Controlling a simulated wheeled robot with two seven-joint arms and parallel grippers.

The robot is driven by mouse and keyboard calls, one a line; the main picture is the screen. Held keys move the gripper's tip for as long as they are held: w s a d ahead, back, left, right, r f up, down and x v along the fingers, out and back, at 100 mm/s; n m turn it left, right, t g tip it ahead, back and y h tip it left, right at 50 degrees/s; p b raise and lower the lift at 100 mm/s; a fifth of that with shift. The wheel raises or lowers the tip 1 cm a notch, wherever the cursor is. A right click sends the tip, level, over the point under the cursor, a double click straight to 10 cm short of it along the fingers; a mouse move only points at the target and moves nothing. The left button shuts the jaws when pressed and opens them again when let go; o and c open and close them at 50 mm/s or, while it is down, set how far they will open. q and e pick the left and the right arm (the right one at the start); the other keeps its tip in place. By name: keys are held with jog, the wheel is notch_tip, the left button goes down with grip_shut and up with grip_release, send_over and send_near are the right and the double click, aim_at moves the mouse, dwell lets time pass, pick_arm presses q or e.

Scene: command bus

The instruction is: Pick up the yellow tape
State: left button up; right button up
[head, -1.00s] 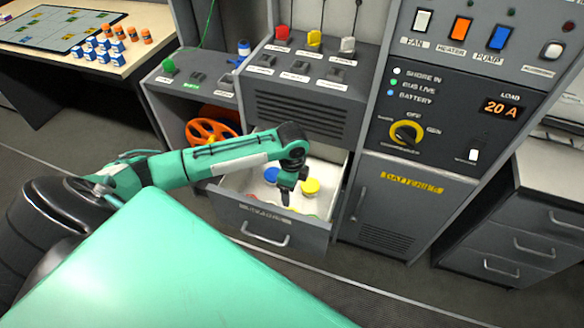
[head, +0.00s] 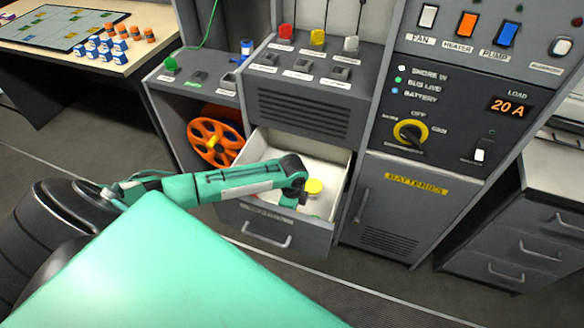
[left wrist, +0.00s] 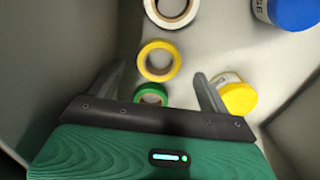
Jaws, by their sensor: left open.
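The yellow tape (left wrist: 146,67) is a ring lying flat on the floor of the open drawer (head: 268,232). In the left wrist view it lies ahead of my left gripper (left wrist: 158,76), roughly between the two open fingers. The gripper is empty; its height above the tape is hard to tell. A green tape roll (left wrist: 150,92) lies just nearer than the yellow one, partly hidden by the gripper body. In the head view my arm hides the tape and the fingers. My right gripper is not in view.
A white tape roll (left wrist: 172,22) lies beyond the yellow one. A yellow-lidded jar (left wrist: 238,97) lies right beside the right finger; it also shows in the head view (head: 315,186). A blue-lidded container (left wrist: 292,14) is farther right. Drawer walls surround them.

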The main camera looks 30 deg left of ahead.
pick_arm(q)
notch_tip(320, 180, down, 3)
jog(key=shift+s+f, duration=0.1)
jog(key=c, duration=1.1)
jog(key=shift+o, duration=0.2)
